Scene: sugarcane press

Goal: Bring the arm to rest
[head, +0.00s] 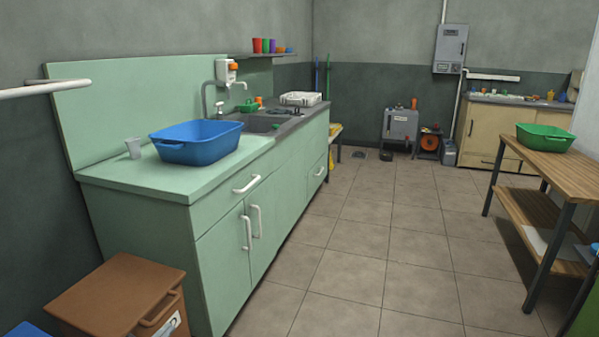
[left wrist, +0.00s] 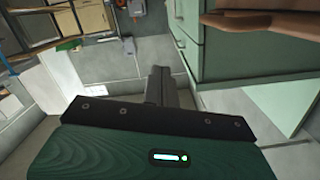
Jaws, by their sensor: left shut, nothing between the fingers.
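My left gripper (left wrist: 160,74) shows in the left wrist view, its dark fingers together with nothing between them. It is over open floor in that view, with the green cabinet (left wrist: 255,50) to its right and not touching it. No gripper or arm can be made out with certainty in the head view. My right gripper is in neither view.
A wooden table (head: 535,160) with a green basin (head: 545,137) stands at right. The tiled floor (head: 370,240) between is clear.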

